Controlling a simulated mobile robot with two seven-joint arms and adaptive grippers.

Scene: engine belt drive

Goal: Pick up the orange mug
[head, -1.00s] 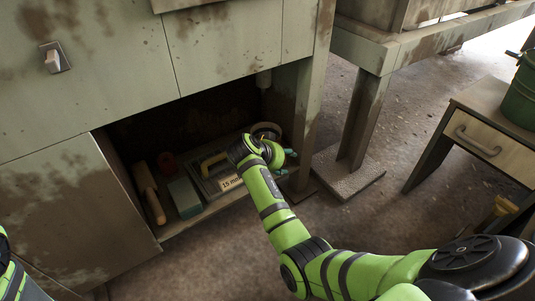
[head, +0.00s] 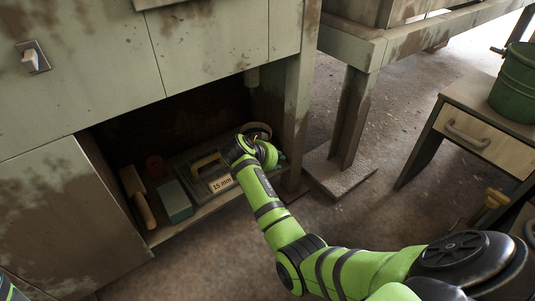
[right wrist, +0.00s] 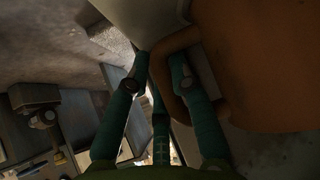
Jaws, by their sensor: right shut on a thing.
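The orange mug (right wrist: 265,60) fills the upper right of the right wrist view, dim and close to the camera. Its curved handle (right wrist: 163,72) reaches in among the teal fingers of my right gripper (right wrist: 158,68). The gripper is shut on the mug at this handle. In the head view my right gripper (head: 277,162) is at the right end of the low cabinet shelf, mostly behind my own wrist. I cannot make out the mug there. My left gripper is out of view; only a bit of my left arm shows at the lower left corner.
A cabinet post (head: 297,110) stands right beside my gripper. Floor is clear in front.

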